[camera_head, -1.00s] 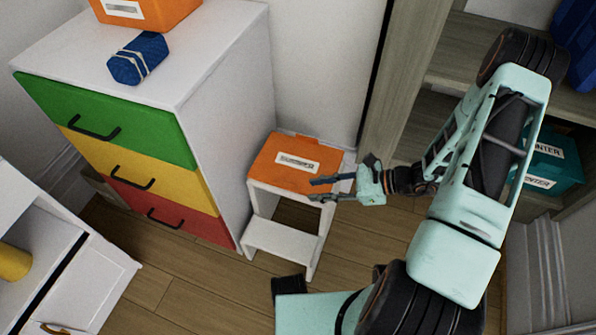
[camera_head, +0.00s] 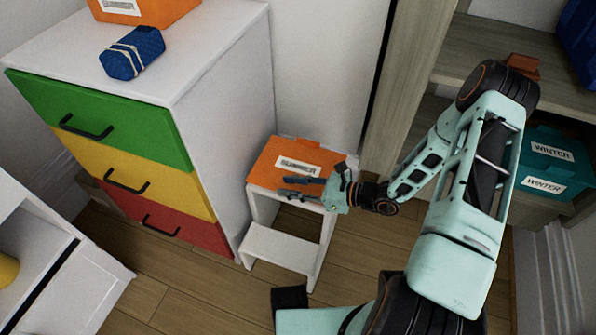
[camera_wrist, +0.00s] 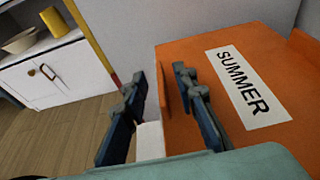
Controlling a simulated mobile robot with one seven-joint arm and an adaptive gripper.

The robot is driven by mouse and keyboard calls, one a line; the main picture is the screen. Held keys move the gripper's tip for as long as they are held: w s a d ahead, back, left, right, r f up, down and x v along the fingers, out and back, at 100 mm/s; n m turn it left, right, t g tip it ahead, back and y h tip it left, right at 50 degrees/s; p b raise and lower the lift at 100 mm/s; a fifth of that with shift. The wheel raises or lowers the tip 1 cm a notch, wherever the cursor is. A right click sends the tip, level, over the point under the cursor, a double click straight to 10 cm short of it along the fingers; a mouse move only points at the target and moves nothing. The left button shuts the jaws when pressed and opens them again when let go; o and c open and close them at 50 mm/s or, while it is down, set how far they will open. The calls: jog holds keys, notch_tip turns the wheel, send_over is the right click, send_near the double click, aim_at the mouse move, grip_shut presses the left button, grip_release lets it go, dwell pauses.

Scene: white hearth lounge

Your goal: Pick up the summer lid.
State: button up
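The orange summer lid (camera_head: 272,156) lies flat on top of a small white step stool (camera_head: 262,203), with its white SUMMER label facing up. My gripper (camera_head: 281,188) is at the lid's near edge in the head view. In the wrist view my gripper (camera_wrist: 160,73) is open, with one dark finger over the lid (camera_wrist: 185,135) and the other outside its edge. An upright orange rim of the lid shows between the fingers. I cannot tell whether either finger touches it.
A white dresser (camera_head: 225,60) with green, yellow and red drawers stands left of the stool. On it are an orange box (camera_head: 150,10) labelled SUMMER and a blue bundle (camera_head: 132,52). Shelves at right hold a teal WINTER box (camera_head: 552,165). A white cabinet (camera_head: 75,285) stands at lower left.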

jog(key=shift+w+a+f, duration=0.25)
jog(key=shift+a, duration=0.3)
grip_shut()
jog(key=shift+r, duration=0.25)
